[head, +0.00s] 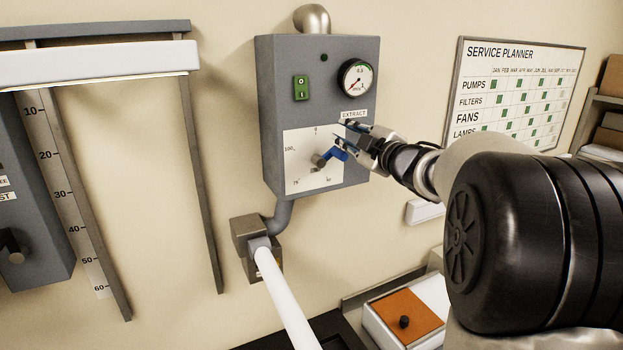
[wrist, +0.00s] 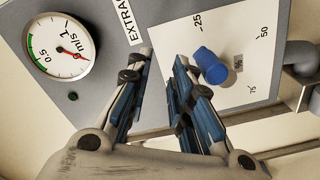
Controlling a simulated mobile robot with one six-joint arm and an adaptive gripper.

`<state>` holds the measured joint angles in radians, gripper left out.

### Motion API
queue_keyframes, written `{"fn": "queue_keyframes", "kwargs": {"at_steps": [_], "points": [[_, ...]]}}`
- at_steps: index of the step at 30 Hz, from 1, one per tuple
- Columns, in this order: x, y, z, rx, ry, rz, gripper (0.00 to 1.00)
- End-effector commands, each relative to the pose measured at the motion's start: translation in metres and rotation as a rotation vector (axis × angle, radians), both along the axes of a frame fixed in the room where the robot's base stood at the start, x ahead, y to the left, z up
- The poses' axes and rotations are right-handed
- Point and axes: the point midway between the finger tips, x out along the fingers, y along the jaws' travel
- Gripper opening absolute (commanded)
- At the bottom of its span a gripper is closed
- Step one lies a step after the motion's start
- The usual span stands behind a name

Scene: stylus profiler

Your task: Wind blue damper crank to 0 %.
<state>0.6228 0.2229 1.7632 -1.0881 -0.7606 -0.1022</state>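The blue damper crank handle (head: 338,153) sticks out from the white dial plate (head: 300,170) on the grey wall box. In the head view it lies right of the grey hub (head: 318,161), roughly toward the hidden 25 side; the exact reading cannot be told. 0 is at the plate's top, 100 at left. My gripper (head: 346,136) is at the plate's upper right, close to the handle. In the wrist view my gripper (wrist: 164,56) is open, with nothing between its blue-padded fingers. The blue handle (wrist: 211,66) shows just right of the right finger, outside the gap.
The box (head: 270,95) carries a green switch (head: 301,88) and a round gauge (head: 356,77), also seen in the wrist view (wrist: 62,45). A pipe (head: 285,295) runs below. A service planner (head: 520,95) hangs at right. An orange-topped tray (head: 410,312) stands below.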

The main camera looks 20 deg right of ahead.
Motion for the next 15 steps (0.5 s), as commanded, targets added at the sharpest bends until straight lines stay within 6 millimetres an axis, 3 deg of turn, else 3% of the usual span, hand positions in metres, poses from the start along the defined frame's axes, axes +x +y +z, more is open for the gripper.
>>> {"fn": "queue_keyframes", "kwargs": {"at_steps": [15], "points": [[-0.0006, 0.0107, 0.0003, 0.0, 0.001, -0.001, 0.2]]}}
